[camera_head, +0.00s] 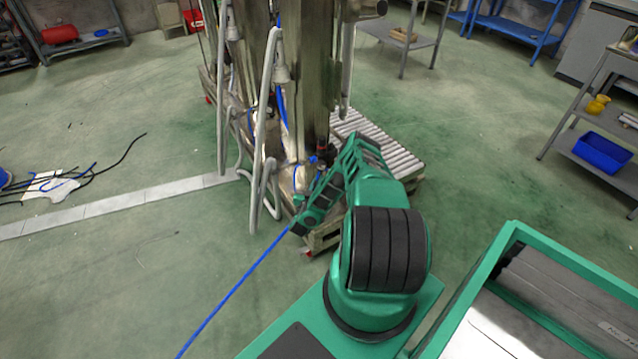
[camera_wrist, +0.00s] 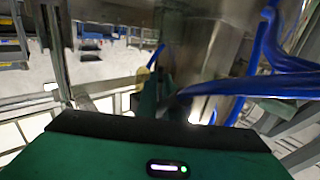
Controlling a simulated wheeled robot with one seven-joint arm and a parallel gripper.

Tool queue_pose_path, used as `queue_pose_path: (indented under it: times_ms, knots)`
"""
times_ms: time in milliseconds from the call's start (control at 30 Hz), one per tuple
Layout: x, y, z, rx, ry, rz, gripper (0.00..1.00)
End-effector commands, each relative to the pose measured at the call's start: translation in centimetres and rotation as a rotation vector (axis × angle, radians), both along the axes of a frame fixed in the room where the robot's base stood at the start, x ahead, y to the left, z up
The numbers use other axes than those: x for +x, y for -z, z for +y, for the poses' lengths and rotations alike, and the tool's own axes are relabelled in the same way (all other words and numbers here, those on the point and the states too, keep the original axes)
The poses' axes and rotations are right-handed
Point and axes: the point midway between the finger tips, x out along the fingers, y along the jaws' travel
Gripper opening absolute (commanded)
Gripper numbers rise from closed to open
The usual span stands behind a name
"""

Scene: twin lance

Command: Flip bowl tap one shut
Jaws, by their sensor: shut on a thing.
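The bowl is a tall steel vessel (camera_head: 305,70) on a low wheeled frame, upper centre of the head view. It also fills the upper middle of the wrist view (camera_wrist: 205,45). A small dark fitting with blue and reddish parts, perhaps a tap (camera_head: 322,150), sits low on it. My gripper (camera_wrist: 158,100) is close against the steel in the wrist view, its dark fingers shut on a small part, apparently a tap handle. The held part is mostly hidden, and the handle's angle cannot be told. In the head view my wrist is low beside the vessel, with the fingertips hard to see.
A blue hose (camera_head: 235,290) runs over the floor to the vessel. Blue hoses (camera_wrist: 270,55) hang close at right in the wrist view. Pale bent pipes (camera_head: 262,130) stand left of the vessel. A roller conveyor (camera_head: 375,140) lies behind my arm.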

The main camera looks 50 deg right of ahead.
Motion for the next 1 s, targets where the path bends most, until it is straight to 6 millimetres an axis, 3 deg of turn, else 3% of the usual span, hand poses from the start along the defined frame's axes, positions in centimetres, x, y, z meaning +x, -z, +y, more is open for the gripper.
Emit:
queue_pose_path:
  times_ms: [500, 1000]
  knots:
    - [1.6, 0.2, 0.8, 0.002, 0.270, 0.001, 0.00]
    - [2.1, 0.1, 1.0, 0.003, 0.354, 0.002, 0.00]
